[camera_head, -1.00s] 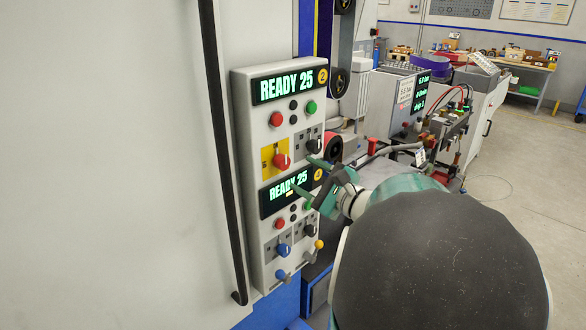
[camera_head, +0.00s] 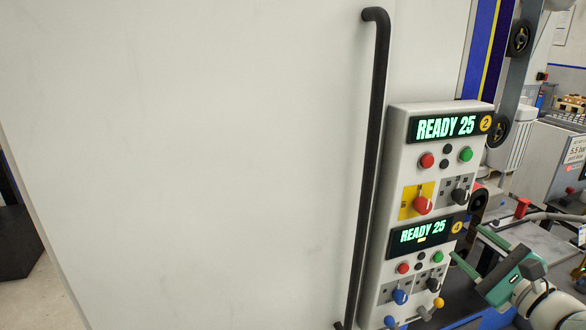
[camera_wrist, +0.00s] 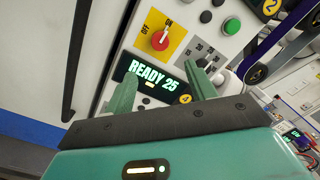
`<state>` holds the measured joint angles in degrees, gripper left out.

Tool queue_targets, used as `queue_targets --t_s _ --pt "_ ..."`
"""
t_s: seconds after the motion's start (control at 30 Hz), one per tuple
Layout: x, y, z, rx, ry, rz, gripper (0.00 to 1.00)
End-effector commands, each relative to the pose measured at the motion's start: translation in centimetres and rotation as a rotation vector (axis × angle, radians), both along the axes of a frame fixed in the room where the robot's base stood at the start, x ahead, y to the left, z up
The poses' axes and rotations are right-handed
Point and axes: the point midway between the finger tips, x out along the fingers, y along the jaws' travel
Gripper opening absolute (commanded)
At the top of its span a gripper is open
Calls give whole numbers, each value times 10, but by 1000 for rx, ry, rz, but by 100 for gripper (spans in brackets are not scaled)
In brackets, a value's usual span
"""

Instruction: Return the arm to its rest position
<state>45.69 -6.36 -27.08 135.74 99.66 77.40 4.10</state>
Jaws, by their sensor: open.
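My gripper (camera_head: 466,248) is at the lower right of the head view, with two green fingers spread apart and nothing between them. Its fingers point left toward a white control panel (camera_head: 396,165) and look close to the panel's right edge; I cannot tell the exact gap. In the wrist view my gripper (camera_wrist: 162,85) frames the lower READY 25 display (camera_wrist: 150,82), and the red knob (camera_wrist: 159,40) on its yellow plate lies beyond. Most of my arm is outside the head view.
A long black handle (camera_head: 367,170) runs down the large white door (camera_head: 200,160) left of the panel. Coloured buttons and knobs, including a blue knob (camera_head: 400,296), stick out of the panel. A grey bench with equipment stands behind my gripper at the right.

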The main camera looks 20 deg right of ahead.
Motion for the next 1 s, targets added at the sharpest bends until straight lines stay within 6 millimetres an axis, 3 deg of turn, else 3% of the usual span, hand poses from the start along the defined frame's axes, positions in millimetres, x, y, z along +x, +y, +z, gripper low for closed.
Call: queue_targets --t_s 0.07,0.17,0.27,0.37,0.5,0.6,0.8,1.0 --pt "2 4 0 -6 7 13 56" --pt "13 27 -3 -37 42 82 56" --pt "29 74 -10 -118 120 227 56" --pt "39 140 -23 -267 228 433 56" --pt "31 221 -47 -550 372 711 56" --pt "15 262 -64 -792 450 882 56" --pt "-16 304 -83 -1364 528 1128 56" --pt "-29 315 -77 -1908 509 1206 56"
